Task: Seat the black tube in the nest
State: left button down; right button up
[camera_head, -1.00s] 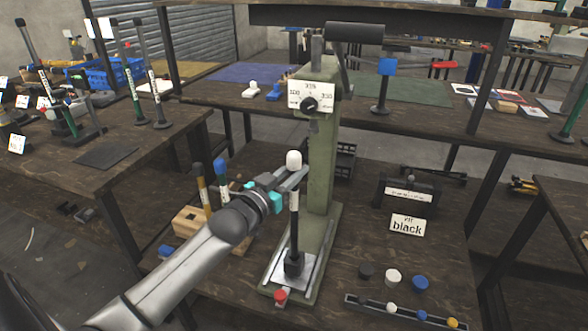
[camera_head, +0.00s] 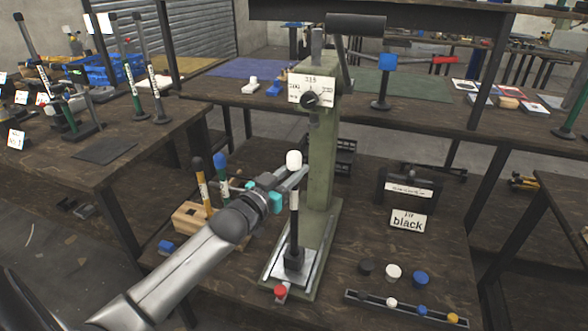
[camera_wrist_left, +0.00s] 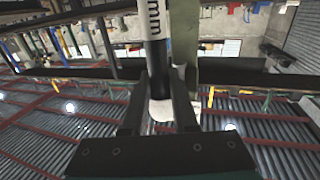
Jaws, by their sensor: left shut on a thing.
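The black tube (camera_head: 294,228) stands upright in front of the green press (camera_head: 321,165), with a white cap (camera_head: 293,160) on top and a white label band below. My left gripper (camera_head: 296,178) is shut on it just under the cap. In the left wrist view the tube (camera_wrist_left: 157,80) lies between the two fingers (camera_wrist_left: 160,105). The tube's lower end meets the dark nest (camera_head: 294,261) on the press's metal plate. I cannot tell how deep it sits. My right gripper is not in view.
A red knob (camera_head: 280,292) is at the press foot. A wooden block (camera_head: 196,219) with yellow and blue-topped tubes stands left of the press. A "black" sign (camera_head: 408,221), loose caps and a tray (camera_head: 400,308) are to the right. The press handle (camera_head: 356,24) is overhead.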

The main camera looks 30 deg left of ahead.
pick_arm(q)
jog(key=shift+f+b, duration=1.2)
jog(key=shift+f, duration=1.05)
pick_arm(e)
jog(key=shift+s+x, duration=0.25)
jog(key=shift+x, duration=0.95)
pick_arm(q)
jog(key=c, duration=0.6)
grip_release()
jog(key=s+p, duration=0.5)
jog(key=s, duration=1)
jog(key=shift+a, duration=0.2)
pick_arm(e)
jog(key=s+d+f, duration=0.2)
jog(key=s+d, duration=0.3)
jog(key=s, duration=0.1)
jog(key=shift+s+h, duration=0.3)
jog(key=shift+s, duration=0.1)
pick_arm(q)
jog(key=shift+s, duration=0.1)
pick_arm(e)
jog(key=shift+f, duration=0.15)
